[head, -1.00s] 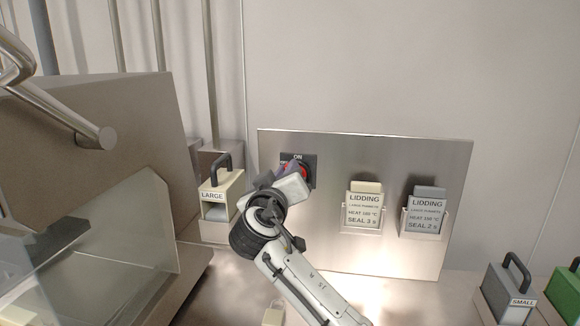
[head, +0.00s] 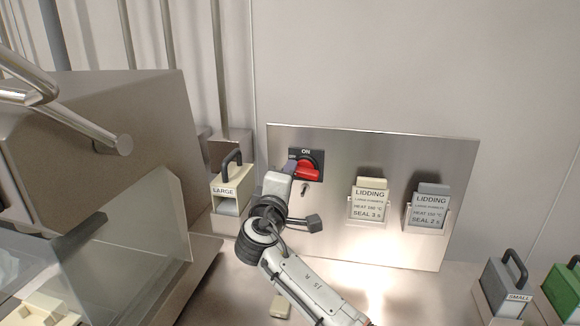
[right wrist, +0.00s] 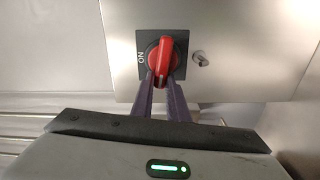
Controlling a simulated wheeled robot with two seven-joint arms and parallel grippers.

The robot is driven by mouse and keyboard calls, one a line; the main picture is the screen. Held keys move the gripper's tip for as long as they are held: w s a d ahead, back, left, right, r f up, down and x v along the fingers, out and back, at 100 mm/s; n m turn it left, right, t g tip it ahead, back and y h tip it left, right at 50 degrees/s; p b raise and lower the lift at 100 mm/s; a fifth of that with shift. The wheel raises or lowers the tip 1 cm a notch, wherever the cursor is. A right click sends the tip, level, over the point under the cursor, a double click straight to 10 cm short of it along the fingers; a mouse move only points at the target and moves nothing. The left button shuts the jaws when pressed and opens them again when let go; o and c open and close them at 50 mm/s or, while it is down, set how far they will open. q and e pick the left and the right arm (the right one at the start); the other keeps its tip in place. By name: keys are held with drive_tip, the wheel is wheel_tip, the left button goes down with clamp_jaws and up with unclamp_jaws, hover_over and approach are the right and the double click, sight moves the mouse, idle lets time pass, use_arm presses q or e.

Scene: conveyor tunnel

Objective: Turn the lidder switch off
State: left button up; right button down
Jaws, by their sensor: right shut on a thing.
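The lidder switch is a red rotary handle (head: 308,170) on a dark square plate marked ON at its top, at the left of a steel panel. A second label left of the handle is partly hidden. The handle lies roughly sideways, not pointing up at ON. In the right wrist view, the red handle (right wrist: 163,58) stands between the dark fingers, and the ON mark is to its left. My right gripper (head: 290,170) is shut on the handle, which also shows at the fingertips in the wrist view (right wrist: 160,78). My left gripper is not in view.
Two lidding cards in holders (head: 368,205) (head: 427,210) hang on the steel panel (head: 330,240) to the right. A cream block labelled LARGE (head: 230,190) stands left of the switch. A machine with a clear guard (head: 125,235) fills the left. SMALL (head: 505,285) and green blocks (head: 563,290) stand at the right.

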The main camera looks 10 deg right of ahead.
drive_tip(key=shift+f+n+p, duration=0.2)
drive_tip(key=shift+n+p, duration=0.1)
drive_tip(key=shift+n, duration=0.5)
drive_tip(key=shift+f, duration=0.1)
drive_tip(key=c, duration=1.7)
unclamp_jaws()
drive_tip(key=b+v, duration=0.1)
drive_tip(key=v, duration=0.9)
drive_tip(key=shift+s, duration=0.15)
